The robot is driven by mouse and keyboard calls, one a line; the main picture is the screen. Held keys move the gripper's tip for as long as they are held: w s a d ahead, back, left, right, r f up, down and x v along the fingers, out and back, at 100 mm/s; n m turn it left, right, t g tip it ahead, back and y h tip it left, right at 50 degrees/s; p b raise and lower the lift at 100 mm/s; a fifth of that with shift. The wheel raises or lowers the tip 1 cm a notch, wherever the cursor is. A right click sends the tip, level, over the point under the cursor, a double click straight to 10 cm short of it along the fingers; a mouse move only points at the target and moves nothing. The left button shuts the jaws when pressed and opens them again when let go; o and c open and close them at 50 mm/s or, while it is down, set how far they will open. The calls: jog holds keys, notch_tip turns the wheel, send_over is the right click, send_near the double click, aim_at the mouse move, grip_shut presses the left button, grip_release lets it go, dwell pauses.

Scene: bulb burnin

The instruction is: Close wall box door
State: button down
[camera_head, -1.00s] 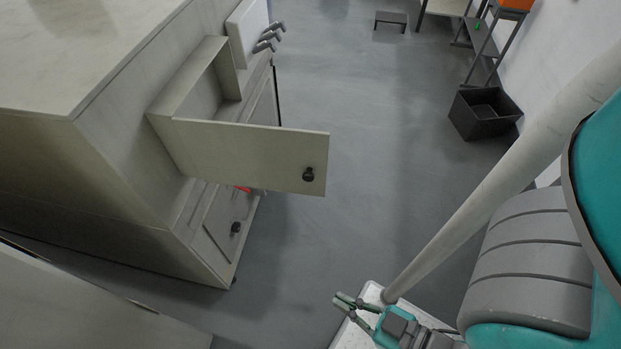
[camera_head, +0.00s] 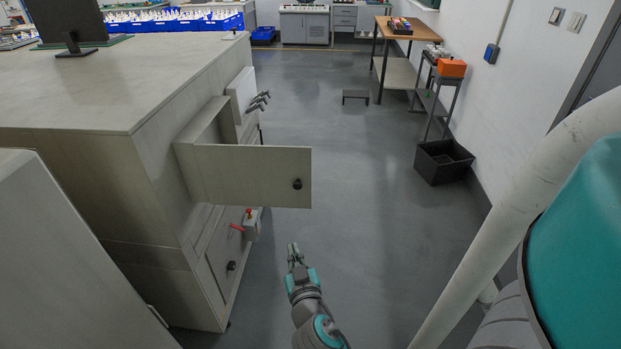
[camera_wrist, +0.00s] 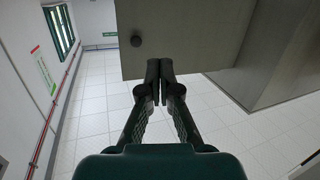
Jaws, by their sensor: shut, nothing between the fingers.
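The wall box (camera_head: 208,124) is a pale grey box on the side of the large cabinet block. Its door (camera_head: 245,175) stands wide open, swung out to the right over the floor. A round black knob (camera_head: 297,184) sits near the door's free edge. In the wrist view the door (camera_wrist: 190,40) fills the upper middle, with the knob (camera_wrist: 136,40) at its left. My gripper (camera_head: 294,250) is shut and empty, below and in front of the door's free edge in the head view. In the wrist view its fingertips (camera_wrist: 159,66) overlap the door's lower edge; contact cannot be told.
Below the door, a small grey box with a red button (camera_head: 250,222) and a red lever project from the cabinet. A lower panel has a black knob (camera_head: 231,265). Grey handles (camera_head: 258,101) stick out beyond the wall box. Floor (camera_head: 350,180) to the right is clear, up to a black bin (camera_head: 442,162).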

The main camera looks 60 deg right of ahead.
jog(key=d+r+m+g+h, duration=0.4)
jog(key=d+r, duration=0.2)
jog(key=d, duration=0.2)
jog(key=w+x, duration=0.1)
jog(key=x, duration=1.3)
jog(key=shift+r, duration=0.2)
jog(key=shift+d, duration=0.15)
